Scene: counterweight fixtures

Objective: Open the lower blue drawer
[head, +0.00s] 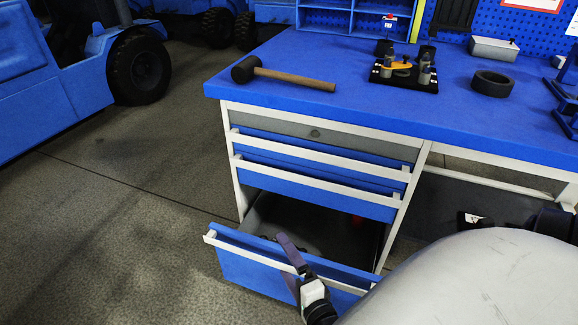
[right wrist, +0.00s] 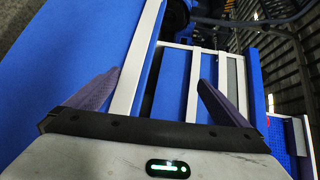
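The lower blue drawer (head: 240,268) of the workbench cabinet is pulled out, and its dark inside (head: 310,225) shows from above. A white handle bar (head: 240,242) runs along the top of its front. My right gripper (head: 289,262) is at this handle, with its dark fingers spread around it. In the right wrist view my right gripper (right wrist: 158,85) is open, and the white handle bar (right wrist: 136,62) passes between the fingers, nearer the left one. I cannot tell whether a finger touches it. My left gripper is not in view.
Two shut blue drawers (head: 310,155) and a grey top drawer (head: 330,135) are above. The blue benchtop (head: 350,105) holds a mallet (head: 285,80), a black ring (head: 491,83) and a small fixture (head: 405,72). A blue vehicle (head: 60,80) stands left. The floor (head: 110,210) left of the drawer is clear.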

